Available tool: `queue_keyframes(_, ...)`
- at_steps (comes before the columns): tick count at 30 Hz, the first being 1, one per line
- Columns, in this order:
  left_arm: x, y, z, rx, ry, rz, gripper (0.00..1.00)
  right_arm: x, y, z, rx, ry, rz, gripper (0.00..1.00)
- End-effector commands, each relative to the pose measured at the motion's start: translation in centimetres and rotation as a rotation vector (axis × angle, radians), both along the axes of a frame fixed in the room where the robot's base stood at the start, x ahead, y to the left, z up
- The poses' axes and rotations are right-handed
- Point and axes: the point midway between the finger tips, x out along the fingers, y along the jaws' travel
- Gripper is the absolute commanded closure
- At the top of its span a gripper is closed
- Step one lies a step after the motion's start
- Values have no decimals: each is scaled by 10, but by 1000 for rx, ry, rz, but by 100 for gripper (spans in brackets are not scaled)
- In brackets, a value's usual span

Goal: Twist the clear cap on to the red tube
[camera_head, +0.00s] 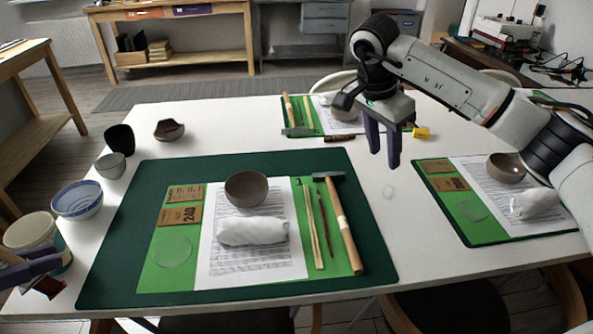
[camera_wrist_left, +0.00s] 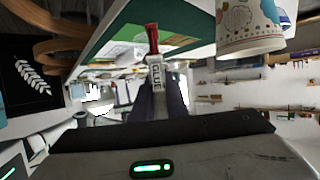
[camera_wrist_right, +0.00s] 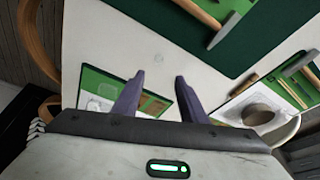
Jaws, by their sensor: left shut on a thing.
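The clear cap (camera_head: 388,192) is a small translucent piece lying on the bare white table, right of the large green mat. It also shows in the right wrist view (camera_wrist_right: 157,58), ahead of and between the fingers. My right gripper (camera_head: 384,158) is open and empty above the table, apart from the cap. The red tube (camera_wrist_left: 154,60) has a red end and a pale body marked GLUE. My left gripper (camera_wrist_left: 158,92) is shut on its body, with the red end sticking out beyond the fingers. In the head view the tube's red part (camera_head: 48,287) shows at the lower left.
The large green mat (camera_head: 120,240) carries a brown bowl (camera_head: 246,188), a white wrapped bundle (camera_head: 252,231) and a hammer (camera_head: 340,220). A patterned paper cup (camera_wrist_left: 250,28) is close to my left gripper. A blue-white bowl (camera_head: 77,200) stands at the left edge. Table around the cap is clear.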

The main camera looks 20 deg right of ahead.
Motion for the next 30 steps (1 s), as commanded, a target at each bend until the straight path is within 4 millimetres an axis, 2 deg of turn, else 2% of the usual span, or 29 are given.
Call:
queue_keyframes(5,0,0,-1,0,0,0,100,0,-1,-7,1,2,-1,61)
queue_keyframes(12,0,0,-5,0,0,0,100,0,-14,-47,2,4,-1,61)
queue_keyframes(16,0,0,-6,0,0,0,100,1,-18,-61,3,2,0,61)
queue_keyframes(30,0,0,-7,0,0,0,100,1,-22,-71,2,1,0,61)
